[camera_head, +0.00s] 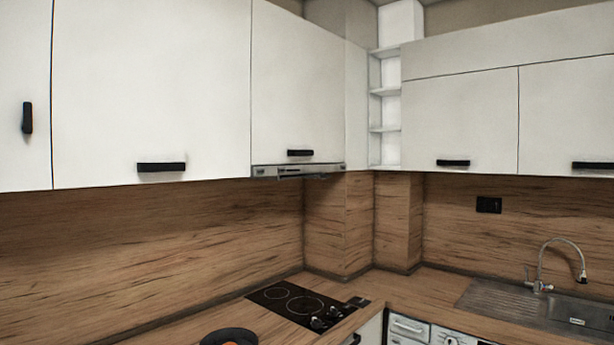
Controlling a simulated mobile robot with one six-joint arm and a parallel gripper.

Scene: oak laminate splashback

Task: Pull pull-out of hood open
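The hood's pull-out (298,170) is a thin grey metal strip along the bottom of a white upper cabinet (295,95), above the cooktop. Its front lies about level with the cabinet door, and it looks pushed in. A black handle (300,153) sits on the cabinet door just above the strip. My gripper is not in view.
White upper cabinets with black handles line the left and right walls. Below the hood is a black cooktop (300,303) on the wood counter. A black pan (229,337) stands at the lower left. A sink (545,308) with a faucet (541,270) is at right.

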